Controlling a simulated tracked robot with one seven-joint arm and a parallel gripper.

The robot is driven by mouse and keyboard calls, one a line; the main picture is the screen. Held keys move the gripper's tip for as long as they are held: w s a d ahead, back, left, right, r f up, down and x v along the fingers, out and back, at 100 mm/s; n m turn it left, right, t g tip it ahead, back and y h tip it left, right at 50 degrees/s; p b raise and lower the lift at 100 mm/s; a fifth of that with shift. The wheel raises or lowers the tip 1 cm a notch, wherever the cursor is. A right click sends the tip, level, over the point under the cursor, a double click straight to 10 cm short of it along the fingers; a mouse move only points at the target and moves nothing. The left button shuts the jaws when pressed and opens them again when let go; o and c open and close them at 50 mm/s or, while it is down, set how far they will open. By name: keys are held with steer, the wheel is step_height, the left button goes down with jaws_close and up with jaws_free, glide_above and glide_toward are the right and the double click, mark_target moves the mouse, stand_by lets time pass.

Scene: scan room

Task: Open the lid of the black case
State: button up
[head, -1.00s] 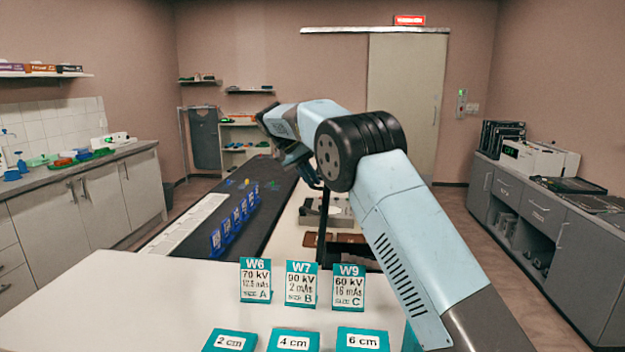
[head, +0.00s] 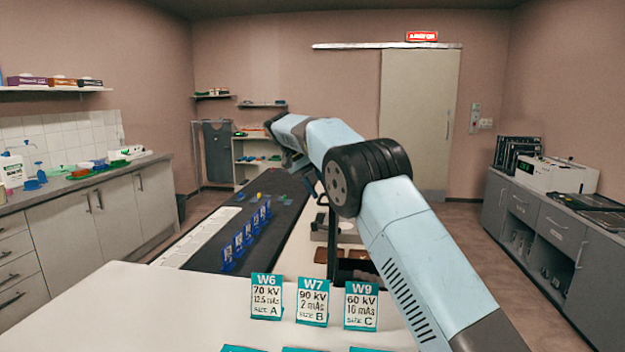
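I cannot single out the black case with certainty. A flat dark case-like thing (head: 588,201) lies on the right counter, cut by the picture edge, and its lid state is unclear. A dark open-topped box (head: 355,272) with brown pieces beside it stands on the middle table, partly behind my arm. My arm reaches up from the lower right and bends forward over the table. My gripper (head: 314,187) is small, dark and mostly hidden behind the elbow, above the middle table. I see nothing held in it, and its fingers are not clear.
White table (head: 150,310) fills the front, with upright cards W6 (head: 266,297), W7 (head: 312,301) and W9 (head: 361,305). A dark mat (head: 262,225) carries blue stands. The right counter (head: 540,215) holds a black rack (head: 515,152) and a white machine (head: 556,175). The floor beside it is clear.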

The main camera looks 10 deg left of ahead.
steer(key=shift+v, duration=2.05)
